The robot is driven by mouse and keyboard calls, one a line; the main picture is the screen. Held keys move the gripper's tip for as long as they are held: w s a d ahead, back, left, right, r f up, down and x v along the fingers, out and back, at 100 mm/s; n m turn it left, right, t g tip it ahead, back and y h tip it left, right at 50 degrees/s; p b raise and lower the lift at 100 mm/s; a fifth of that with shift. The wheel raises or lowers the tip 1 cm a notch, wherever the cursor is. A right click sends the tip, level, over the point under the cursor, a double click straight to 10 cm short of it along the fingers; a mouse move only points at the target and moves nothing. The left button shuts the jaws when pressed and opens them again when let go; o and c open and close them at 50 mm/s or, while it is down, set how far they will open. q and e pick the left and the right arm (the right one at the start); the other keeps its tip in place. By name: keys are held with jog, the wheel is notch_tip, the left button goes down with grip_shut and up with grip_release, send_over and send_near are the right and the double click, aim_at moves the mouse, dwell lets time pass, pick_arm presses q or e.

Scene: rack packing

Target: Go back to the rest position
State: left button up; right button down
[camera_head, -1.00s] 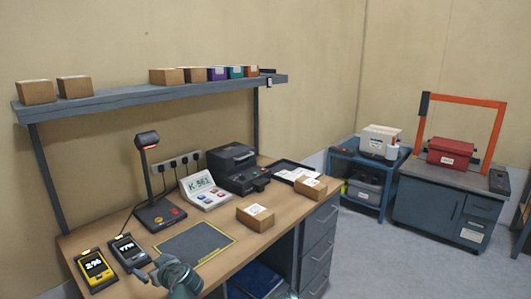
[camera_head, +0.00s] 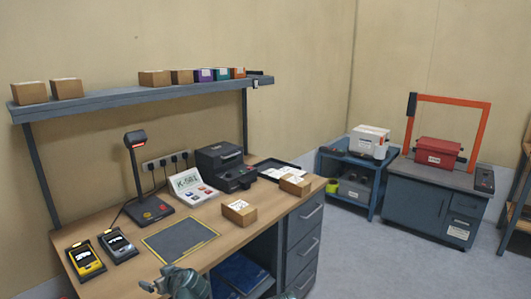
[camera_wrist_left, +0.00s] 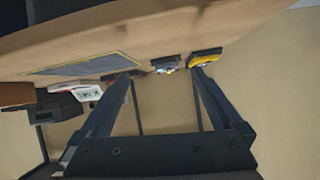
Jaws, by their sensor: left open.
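My left gripper (camera_head: 150,287) is low in the head view, in front of the desk's front edge, with no object seen in it. In the left wrist view its two fingers (camera_wrist_left: 160,84) are apart with nothing between them. That view is upside down, with the desk (camera_wrist_left: 130,38) along the top. The desk top (camera_head: 215,215) lies beyond the gripper, holding a dark mat (camera_head: 180,240), a yellow handheld device (camera_head: 86,261) and a grey one (camera_head: 118,246). My right gripper cannot be made out.
A small carton (camera_head: 239,212) and another carton (camera_head: 295,185) stand on the desk. A lamp (camera_head: 137,170), a display unit (camera_head: 191,188) and a printer (camera_head: 224,168) stand behind. A shelf (camera_head: 130,101) holds several boxes. Open floor (camera_head: 400,255) lies at right.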

pick_arm(q)
jog(key=s+d+f+m+g+h+p, duration=0.1)
jog(key=s+d+f+m+g+h, duration=0.1)
jog(key=s+d+m, duration=0.2)
jog(key=s+d+f+m+g+h+p, duration=0.1)
jog(key=s+d+f+m+g+h, duration=0.2)
jog(key=s+d, duration=0.5)
jog(key=s+d+f+m+g+h+p, duration=0.1)
jog(key=s+d+m, duration=0.4)
jog(key=d, duration=0.9)
jog(key=shift+s+f+m+g+h, duration=0.3)
jog(key=shift+s+f+g+h, duration=0.45)
jog(key=shift+s+g+h, duration=0.3)
jog(key=shift+w, duration=0.1)
